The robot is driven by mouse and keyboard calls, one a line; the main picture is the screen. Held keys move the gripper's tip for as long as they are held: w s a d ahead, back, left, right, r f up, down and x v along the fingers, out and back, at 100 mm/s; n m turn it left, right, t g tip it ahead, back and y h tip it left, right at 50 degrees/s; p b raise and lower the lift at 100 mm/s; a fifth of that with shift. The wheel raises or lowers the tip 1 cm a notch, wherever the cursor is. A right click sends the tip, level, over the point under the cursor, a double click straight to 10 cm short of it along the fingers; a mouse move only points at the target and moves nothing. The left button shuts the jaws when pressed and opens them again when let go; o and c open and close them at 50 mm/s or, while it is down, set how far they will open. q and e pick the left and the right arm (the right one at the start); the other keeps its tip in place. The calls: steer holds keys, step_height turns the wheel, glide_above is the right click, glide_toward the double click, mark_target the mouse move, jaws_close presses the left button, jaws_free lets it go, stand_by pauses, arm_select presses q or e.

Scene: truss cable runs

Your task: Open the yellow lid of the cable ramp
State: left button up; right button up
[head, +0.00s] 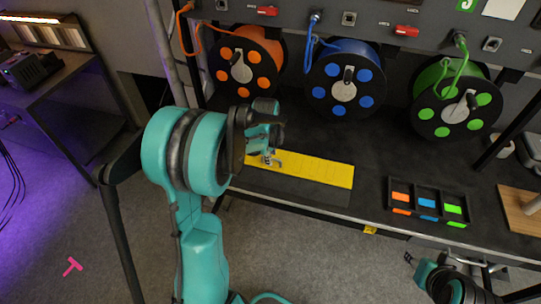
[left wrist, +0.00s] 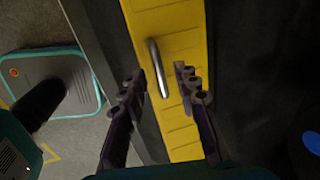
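The yellow lid (head: 322,170) is a long flat panel on the dark cable ramp (head: 300,190), on the black shelf; it looks closed. Its metal bar handle shows in the left wrist view (left wrist: 158,68), near the lid's edge. My left gripper (head: 270,157) is over the lid's left end and hides part of it. In the left wrist view its two fingers (left wrist: 163,82) are apart, with the handle showing between them, closer to the left finger. I cannot tell whether they touch it. My right gripper (head: 440,279) is low at the bottom right, partly cut off, away from the lid.
Orange (head: 245,62), blue (head: 345,80) and green (head: 455,100) cable reels stand behind the ramp, below a grey socket panel (head: 380,32). A black tray (head: 428,202) with coloured pieces lies to the right. A wooden board (head: 518,208) is further right.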

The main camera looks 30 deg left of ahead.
arm_select(q)
jaws_close()
